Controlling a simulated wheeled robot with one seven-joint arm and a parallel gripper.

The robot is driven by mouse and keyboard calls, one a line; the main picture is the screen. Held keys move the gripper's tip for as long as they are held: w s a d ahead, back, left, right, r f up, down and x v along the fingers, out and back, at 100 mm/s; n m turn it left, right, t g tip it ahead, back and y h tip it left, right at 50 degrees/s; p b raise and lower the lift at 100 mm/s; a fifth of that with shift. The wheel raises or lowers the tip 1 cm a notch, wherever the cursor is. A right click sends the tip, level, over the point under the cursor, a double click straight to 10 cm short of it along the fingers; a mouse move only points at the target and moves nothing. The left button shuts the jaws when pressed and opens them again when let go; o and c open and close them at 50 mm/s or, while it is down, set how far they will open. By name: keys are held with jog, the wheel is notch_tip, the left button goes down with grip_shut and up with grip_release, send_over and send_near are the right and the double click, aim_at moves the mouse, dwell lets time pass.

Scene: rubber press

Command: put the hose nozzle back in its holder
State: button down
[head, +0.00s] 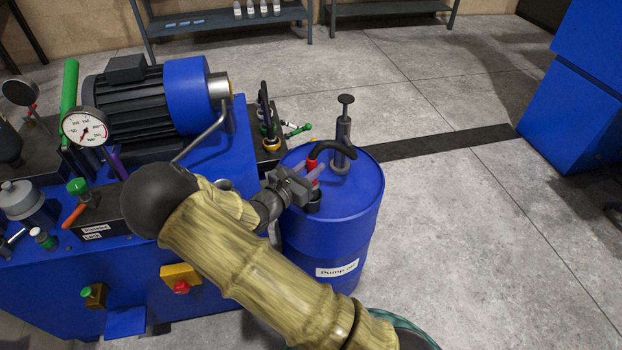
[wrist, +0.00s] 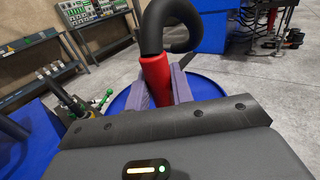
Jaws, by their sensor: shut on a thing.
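The hose nozzle (head: 313,170) is red, with a black hose (head: 338,146) curving from its top. In the head view it stands roughly upright over the near left part of the blue drum's top. My gripper (head: 308,180) is shut on the red nozzle from the left. In the wrist view the nozzle (wrist: 155,78) is between my two fingers (wrist: 161,90), and the hose loops above it. A dark cup (head: 314,202), apparently the holder, is right below the nozzle. My gripper partly hides the nozzle's lower end, so I cannot tell whether it is inside the cup.
The blue drum (head: 335,235) carries a grey hand pump (head: 343,135) behind the nozzle. A blue press with a motor (head: 140,100) and gauge (head: 85,127) stands at left. A green-handled valve (head: 298,131) is left behind the drum.

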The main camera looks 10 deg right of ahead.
jog(key=shift+f+b, duration=0.35)
jog(key=shift+f, duration=1.45)
jog(key=shift+f, duration=0.4)
jog(key=c, duration=1.2)
grip_release()
jog(key=shift+r, duration=0.45)
jog(key=v, duration=1.2)
jog(key=shift+p, duration=0.4)
